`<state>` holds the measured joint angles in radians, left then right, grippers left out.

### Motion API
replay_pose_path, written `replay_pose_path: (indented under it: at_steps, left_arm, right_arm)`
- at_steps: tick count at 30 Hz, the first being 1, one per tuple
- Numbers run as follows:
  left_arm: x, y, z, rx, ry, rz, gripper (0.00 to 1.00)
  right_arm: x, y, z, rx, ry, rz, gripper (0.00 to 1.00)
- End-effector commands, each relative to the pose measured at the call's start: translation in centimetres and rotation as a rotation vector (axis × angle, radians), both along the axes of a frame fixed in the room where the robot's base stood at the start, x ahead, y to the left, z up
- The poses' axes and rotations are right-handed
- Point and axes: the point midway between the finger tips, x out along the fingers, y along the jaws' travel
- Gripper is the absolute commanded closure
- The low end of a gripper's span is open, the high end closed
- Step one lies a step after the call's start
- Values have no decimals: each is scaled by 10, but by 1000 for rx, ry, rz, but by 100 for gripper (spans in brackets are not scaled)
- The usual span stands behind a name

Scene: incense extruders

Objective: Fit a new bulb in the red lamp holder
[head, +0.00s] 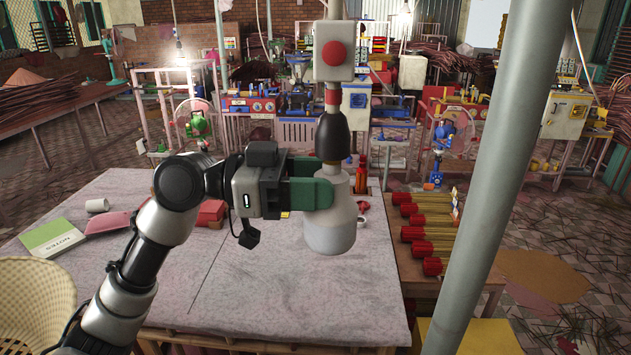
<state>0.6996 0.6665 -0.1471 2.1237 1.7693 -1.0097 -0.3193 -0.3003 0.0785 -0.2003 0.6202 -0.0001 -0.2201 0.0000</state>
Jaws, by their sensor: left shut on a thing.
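A dark lamp holder (332,136) hangs upright in the upper middle of the head view. It is below a red and white banded stem (332,100) and a pale box (333,58) with a round red button. A whitish bulb (330,228) is directly below it, wide end down. My left gripper (320,188), with green fingers, reaches in from the left and is shut on the bulb's neck. The bulb's top is at the holder's lower rim; I cannot tell whether it is inside, touching or just below. My right gripper is not in view.
A cloth-covered table (270,300) lies below, with a white cup (97,205), a green notebook (52,238) and a red box (211,213). A grey metal pole (500,180) stands at the right. Bundles with red ends (412,233) lie beside the table.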

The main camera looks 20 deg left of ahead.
Motion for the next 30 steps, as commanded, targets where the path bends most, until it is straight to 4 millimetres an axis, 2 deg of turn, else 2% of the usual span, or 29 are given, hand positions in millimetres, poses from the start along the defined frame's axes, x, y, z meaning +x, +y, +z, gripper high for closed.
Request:
replay_pose_path:
  at_steps: [26, 30]
  left_arm:
    - [0, 0, 9, 0, 1, 1, 79]
    - [-1, 0, 10, 2, 0, 46, 79]
  right_arm:
    - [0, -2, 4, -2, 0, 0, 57]
    - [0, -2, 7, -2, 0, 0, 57]
